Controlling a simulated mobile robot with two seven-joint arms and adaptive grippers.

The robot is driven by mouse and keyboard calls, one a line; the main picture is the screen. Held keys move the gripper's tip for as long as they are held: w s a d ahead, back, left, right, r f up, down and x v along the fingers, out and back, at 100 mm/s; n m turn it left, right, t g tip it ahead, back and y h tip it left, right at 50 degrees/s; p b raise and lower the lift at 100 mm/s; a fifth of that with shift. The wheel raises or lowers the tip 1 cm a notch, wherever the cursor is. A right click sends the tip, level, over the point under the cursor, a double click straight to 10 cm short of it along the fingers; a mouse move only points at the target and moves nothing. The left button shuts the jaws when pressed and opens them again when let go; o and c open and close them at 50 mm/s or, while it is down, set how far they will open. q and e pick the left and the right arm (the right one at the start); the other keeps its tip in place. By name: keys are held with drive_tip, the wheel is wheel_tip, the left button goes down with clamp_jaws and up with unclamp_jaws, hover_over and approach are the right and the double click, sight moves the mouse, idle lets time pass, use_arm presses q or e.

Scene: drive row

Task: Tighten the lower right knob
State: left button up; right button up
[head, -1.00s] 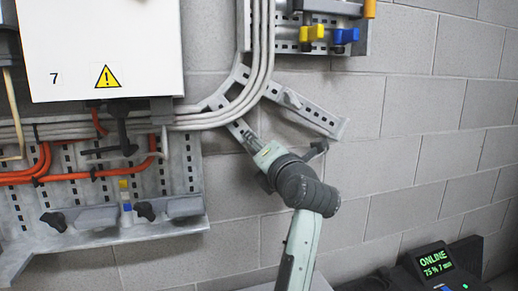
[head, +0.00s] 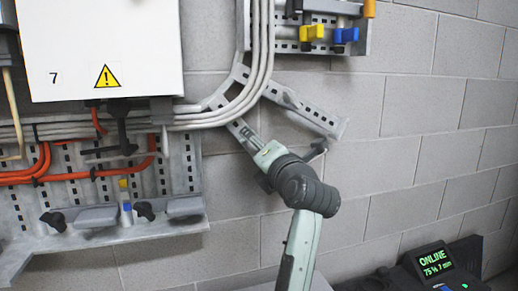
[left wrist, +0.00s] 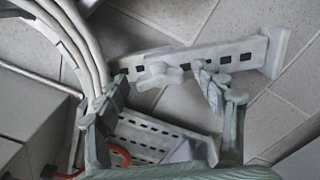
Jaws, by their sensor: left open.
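A grey winged knob (left wrist: 160,73) sits on a slotted metal rail (left wrist: 235,56) in the left wrist view. The knob (head: 291,99) also shows small on the slanting rail (head: 322,120) in the head view. My left gripper (left wrist: 158,88) is open, with one finger on each side of the knob in the picture. No contact shows, and I cannot tell the remaining depth. In the head view my left gripper (head: 288,143) is below the knob, its fingers partly hidden by my wrist. My right gripper is not in view.
Grey cables (head: 258,60) curve close to the rail's left end. A white box (head: 100,45) with orange cables (head: 85,175) and a slotted panel is at left. A display (head: 435,262) stands lower right. Bare wall lies right.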

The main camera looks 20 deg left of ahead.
use_arm(q)
drive_tip(key=v, duration=1.2)
drive_tip(key=shift+w, duration=0.1)
drive_tip(key=x, duration=1.2)
